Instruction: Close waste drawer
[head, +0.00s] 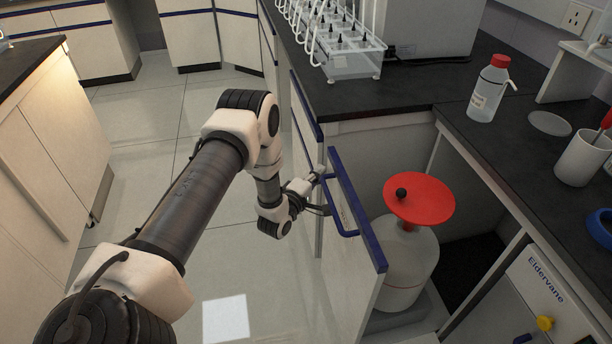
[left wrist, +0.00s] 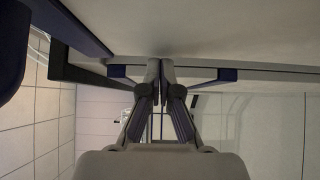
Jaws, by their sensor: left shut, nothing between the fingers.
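The waste drawer (head: 343,262) stands pulled out under the black bench, its pale front trimmed in blue along the top. A blue bar handle (head: 345,234) is on that front. In the drawer stands a whitish canister (head: 409,262) with a red funnel-like top (head: 420,200). My left gripper (head: 319,176) is shut and empty at the outer face of the drawer front, close to the handle's far end. In the left wrist view its closed fingertips (left wrist: 160,66) are at a pale panel; whether they touch it I cannot tell. My right gripper is out of view.
A white rack (head: 345,62) and a wash bottle with a red cap (head: 488,88) stand on the bench. A white cup (head: 582,158) is at the right. A cabinet labelled Eldervane (head: 540,300) is right of the drawer bay. The tiled floor (head: 150,135) at the left is clear.

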